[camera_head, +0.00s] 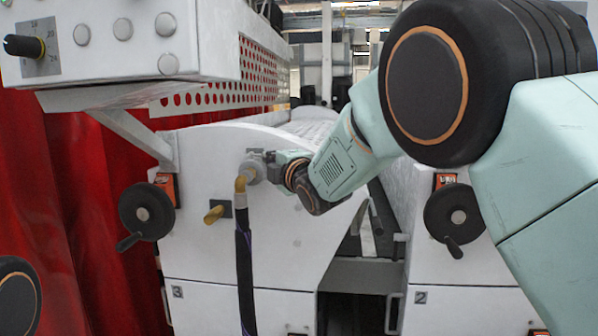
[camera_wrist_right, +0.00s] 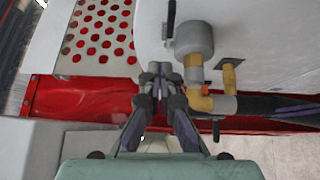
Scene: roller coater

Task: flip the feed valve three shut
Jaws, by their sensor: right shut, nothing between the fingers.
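The feed valve on the machine unit marked 3 is a grey round body (camera_head: 254,168) with a brass elbow (camera_head: 240,184) and a black hose hanging down. In the right wrist view the grey valve body (camera_wrist_right: 194,38) and brass fittings (camera_wrist_right: 200,98) lie just right of the fingertips. A thin dark lever (camera_wrist_right: 171,18) stands beside the body; I cannot tell its exact position. My right gripper (camera_wrist_right: 160,68) is shut and empty, close beside the valve; contact is unclear. In the head view its fingers (camera_head: 268,158) are small and partly blend with the valve. My left gripper is out of view.
A brass stub (camera_head: 214,215) sits left of the hose. Black handwheels (camera_head: 146,211) (camera_head: 457,217) are on units 3 and 2. A control box (camera_head: 125,40) overhangs at upper left. A gap (camera_head: 362,270) separates the units.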

